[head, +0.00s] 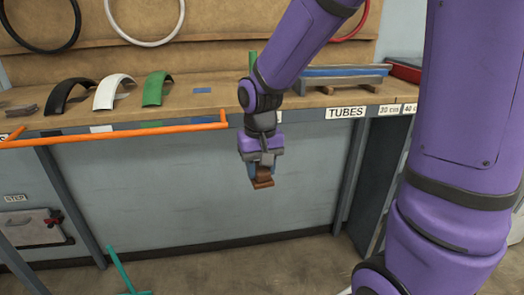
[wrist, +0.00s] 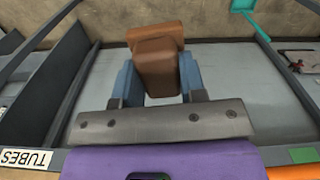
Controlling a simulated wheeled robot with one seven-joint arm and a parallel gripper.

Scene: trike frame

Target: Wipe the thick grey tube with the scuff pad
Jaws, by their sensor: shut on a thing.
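My gripper (head: 262,170) is shut on a brown scuff pad (head: 263,183), held in the air in front of the bench's grey panel. In the wrist view the pad (wrist: 157,68) sits between the two blue fingers, with a wider brown part at its far end. A long grey piece (head: 345,83) lies with a blue tube (head: 345,70) on the bench at the right, above the TUBES label; I cannot tell for sure that it is the thick grey tube. The pad is below and left of these, touching nothing but my gripper.
The bench (head: 215,82) holds black (head: 70,93), white (head: 112,91) and green (head: 155,88) curved fenders. An orange bar (head: 115,134) runs along its front at the left. A teal thing (head: 124,270) stands on the floor. A red tray (head: 404,70) is at the far right.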

